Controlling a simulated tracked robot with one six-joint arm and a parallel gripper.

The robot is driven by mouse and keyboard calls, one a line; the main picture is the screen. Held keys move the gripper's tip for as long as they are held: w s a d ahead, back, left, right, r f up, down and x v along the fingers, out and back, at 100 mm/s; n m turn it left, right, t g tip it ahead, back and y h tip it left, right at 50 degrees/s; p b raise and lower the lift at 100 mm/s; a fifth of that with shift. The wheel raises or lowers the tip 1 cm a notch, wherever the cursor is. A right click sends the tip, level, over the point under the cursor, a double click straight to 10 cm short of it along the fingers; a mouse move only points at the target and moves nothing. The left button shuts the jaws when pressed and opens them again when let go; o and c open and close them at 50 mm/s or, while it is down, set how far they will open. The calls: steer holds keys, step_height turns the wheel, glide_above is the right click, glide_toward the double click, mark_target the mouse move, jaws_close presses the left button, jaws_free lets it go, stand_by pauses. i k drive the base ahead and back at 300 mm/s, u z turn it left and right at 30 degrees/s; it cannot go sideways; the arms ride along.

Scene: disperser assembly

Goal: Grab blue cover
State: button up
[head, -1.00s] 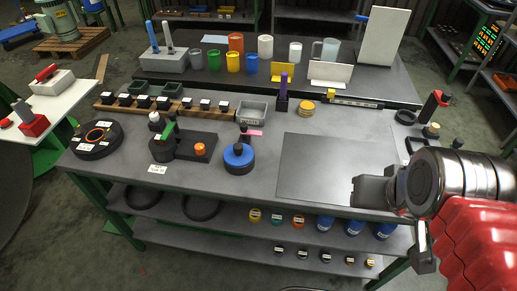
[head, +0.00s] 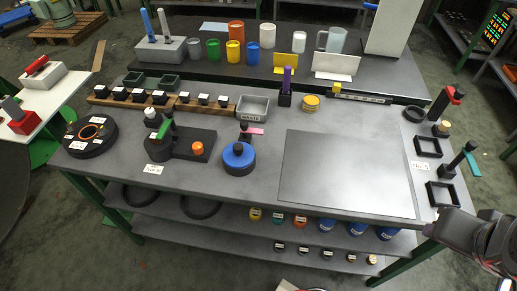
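A round blue cover-like piece (head: 239,157) with a dark knob on top sits on the grey workbench (head: 255,195), left of the large flat plate. Several smaller blue round pieces (head: 326,226) stand on the shelf under the bench's front edge. I cannot tell which of these is the blue cover. The dark end of my arm, with my gripper (head: 462,232), is at the lower right, by the bench's front right corner. It is well apart from the blue pieces. Its fingers are not clear, so its opening cannot be told.
A flat grey plate (head: 345,173) covers the bench's right middle. Black square frames (head: 441,193) and upright tools line the right edge. A black base with an orange knob (head: 197,148) stands left of the blue piece. Coloured cups (head: 236,33) stand on the rear table.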

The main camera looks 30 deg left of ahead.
mark_target(237, 155)
steer(key=z, duration=0.25)
steer(key=k, duration=1.05)
steer(key=u, duration=2.1)
steer(key=i, duration=0.95)
